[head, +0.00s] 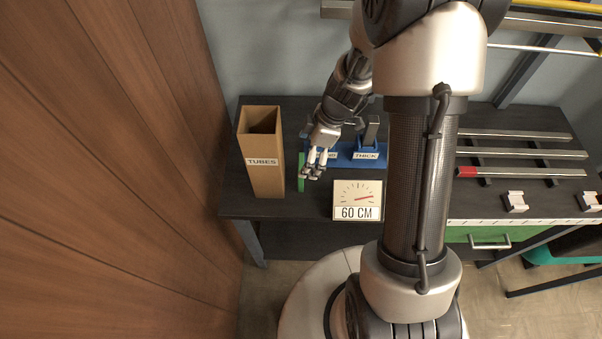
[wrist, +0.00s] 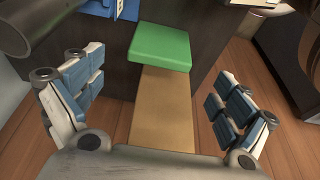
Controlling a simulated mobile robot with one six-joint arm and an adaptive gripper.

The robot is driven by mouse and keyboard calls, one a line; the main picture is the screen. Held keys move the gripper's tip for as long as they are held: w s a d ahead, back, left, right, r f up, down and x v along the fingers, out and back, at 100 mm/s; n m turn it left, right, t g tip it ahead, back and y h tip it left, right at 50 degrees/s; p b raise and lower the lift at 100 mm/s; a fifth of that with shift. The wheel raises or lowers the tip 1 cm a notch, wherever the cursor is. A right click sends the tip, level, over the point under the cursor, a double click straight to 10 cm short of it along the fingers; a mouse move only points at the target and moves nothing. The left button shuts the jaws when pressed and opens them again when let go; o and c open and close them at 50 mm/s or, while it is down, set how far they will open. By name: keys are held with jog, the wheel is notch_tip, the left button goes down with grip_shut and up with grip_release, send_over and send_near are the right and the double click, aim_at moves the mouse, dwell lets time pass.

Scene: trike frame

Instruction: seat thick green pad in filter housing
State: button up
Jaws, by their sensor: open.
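In the wrist view a thick green pad (wrist: 160,47) lies ahead of my gripper (wrist: 158,112), with a tan face below it. In the head view a narrow green strip (head: 301,172) stands between the cardboard box and my gripper (head: 314,166). My fingers are spread wide and hold nothing. They are on either side of the tan face and short of the green block, apart from it. A blue holder (head: 369,153) with a label reading THICK stands behind my gripper, partly hidden by it. I cannot make out a filter housing.
A tall open cardboard box (head: 263,165) marked TUBES stands just left of my gripper. A 60 CM dial sign (head: 357,200) stands in front. Metal bars (head: 520,154) lie on the table at the right. A wooden panel (head: 110,150) closes off the left.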

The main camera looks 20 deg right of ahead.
aim_at(302, 165)
jog(key=b+x, duration=0.1)
jog(key=x, duration=0.4)
jog(key=c, duration=1)
jog(key=shift+c, duration=0.2)
notch_tip(302, 165, up, 20)
jog(key=p, duration=0.5)
